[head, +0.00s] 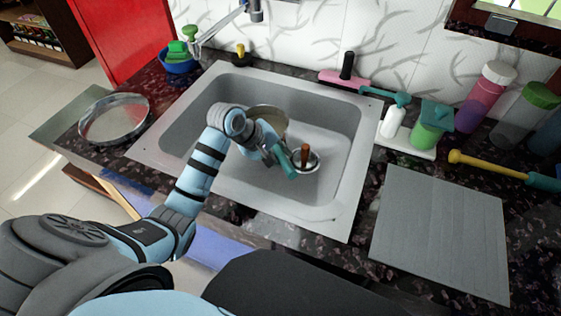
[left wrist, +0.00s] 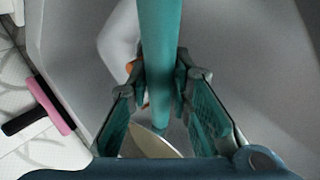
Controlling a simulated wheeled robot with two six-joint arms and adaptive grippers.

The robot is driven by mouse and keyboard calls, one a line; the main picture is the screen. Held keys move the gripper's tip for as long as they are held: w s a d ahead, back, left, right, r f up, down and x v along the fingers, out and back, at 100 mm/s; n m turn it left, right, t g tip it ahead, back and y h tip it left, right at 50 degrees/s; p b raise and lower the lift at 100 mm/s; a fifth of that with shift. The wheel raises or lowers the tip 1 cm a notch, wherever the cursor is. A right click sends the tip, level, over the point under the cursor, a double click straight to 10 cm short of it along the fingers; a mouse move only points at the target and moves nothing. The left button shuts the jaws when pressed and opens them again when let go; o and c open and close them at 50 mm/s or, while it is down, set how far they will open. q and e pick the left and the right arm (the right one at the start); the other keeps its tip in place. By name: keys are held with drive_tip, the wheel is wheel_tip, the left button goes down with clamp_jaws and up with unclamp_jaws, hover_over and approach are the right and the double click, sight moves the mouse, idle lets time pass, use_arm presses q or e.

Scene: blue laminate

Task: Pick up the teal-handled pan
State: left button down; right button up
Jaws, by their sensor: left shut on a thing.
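The pan (head: 268,117) is in the grey sink (head: 190,122), partly hidden behind my left gripper (head: 278,150). Its teal handle (head: 286,166) sticks out toward the front of the sink. In the left wrist view the teal handle (left wrist: 160,35) runs between the two fingers of the left gripper (left wrist: 162,80), which are shut on it. A pale edge of the pan (left wrist: 152,142) shows below the fingers there. Whether the pan touches the sink floor I cannot tell. My right gripper is not in view.
A small round vessel with a brown upright handle (head: 305,152) is close right of the teal handle in the sink. A round metal-rimmed dish (head: 114,118) lies left of the sink. A grey board (head: 440,232) lies at right; bottles stand behind it.

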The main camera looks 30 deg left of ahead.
use_arm(q)
wheel_tip(320, 180, up, 11)
drive_tip(key=p, duration=0.2)
drive_tip(key=shift+r+p, duration=0.2)
drive_tip(key=shift+p, duration=0.1)
idle(0.7)
